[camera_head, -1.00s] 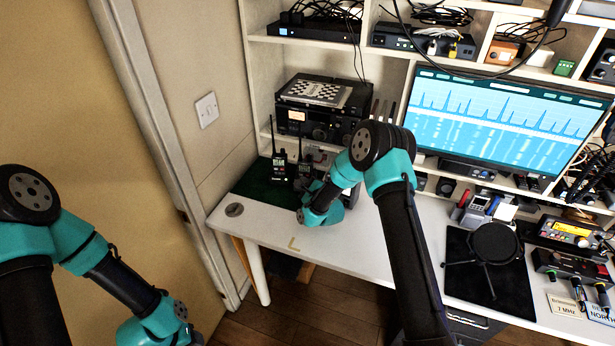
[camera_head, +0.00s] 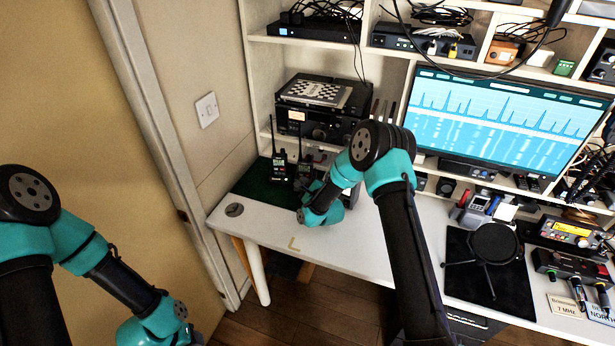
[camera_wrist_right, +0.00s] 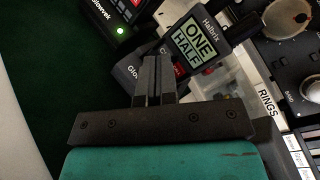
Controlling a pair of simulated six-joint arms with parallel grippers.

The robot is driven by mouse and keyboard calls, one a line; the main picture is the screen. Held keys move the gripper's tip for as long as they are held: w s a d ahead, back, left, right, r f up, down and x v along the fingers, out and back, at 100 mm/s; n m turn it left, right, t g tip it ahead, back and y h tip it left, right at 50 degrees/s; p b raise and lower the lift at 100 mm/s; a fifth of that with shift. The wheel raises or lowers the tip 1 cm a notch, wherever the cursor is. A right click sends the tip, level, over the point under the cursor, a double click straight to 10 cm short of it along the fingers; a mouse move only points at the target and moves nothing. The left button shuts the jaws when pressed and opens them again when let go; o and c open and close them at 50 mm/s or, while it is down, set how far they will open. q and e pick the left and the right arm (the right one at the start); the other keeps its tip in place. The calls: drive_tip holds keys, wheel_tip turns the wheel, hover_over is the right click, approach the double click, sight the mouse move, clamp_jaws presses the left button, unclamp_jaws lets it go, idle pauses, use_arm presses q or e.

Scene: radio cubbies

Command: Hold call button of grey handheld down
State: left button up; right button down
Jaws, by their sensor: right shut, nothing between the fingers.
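Two handhelds stand on the dark green mat (camera_head: 252,190) at the desk's left end. One black handheld (camera_head: 279,168) has a lit screen; in the right wrist view its corner (camera_wrist_right: 120,12) shows a green light. My left gripper is outside the head view.
A small display reading "ONE HALF" (camera_wrist_right: 196,43) is close beyond the right fingertips. A black radio unit (camera_head: 318,125) stands on the shelf behind. The white desk front (camera_head: 285,228) is clear. A monitor (camera_head: 495,115) stands to the right.

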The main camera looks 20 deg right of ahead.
idle(0.3)
drive_tip(key=shift+w+d, duration=0.15)
drive_tip(key=shift+w, duration=0.2)
drive_tip(key=shift+w+d, duration=0.15)
drive_tip(key=shift+w, duration=0.15)
idle(0.7)
idle(1.5)
drive_tip(key=shift+s+a, duration=0.3)
drive_tip(key=shift+s, duration=0.4)
drive_tip(key=shift+s+a, duration=0.35)
drive_tip(key=shift+s, duration=0.4)
drive_tip(key=shift+s+a, duration=0.4)
drive_tip(key=shift+s, duration=0.35)
drive_tip(key=shift+s+a, duration=0.35)
drive_tip(key=shift+s, duration=0.4)
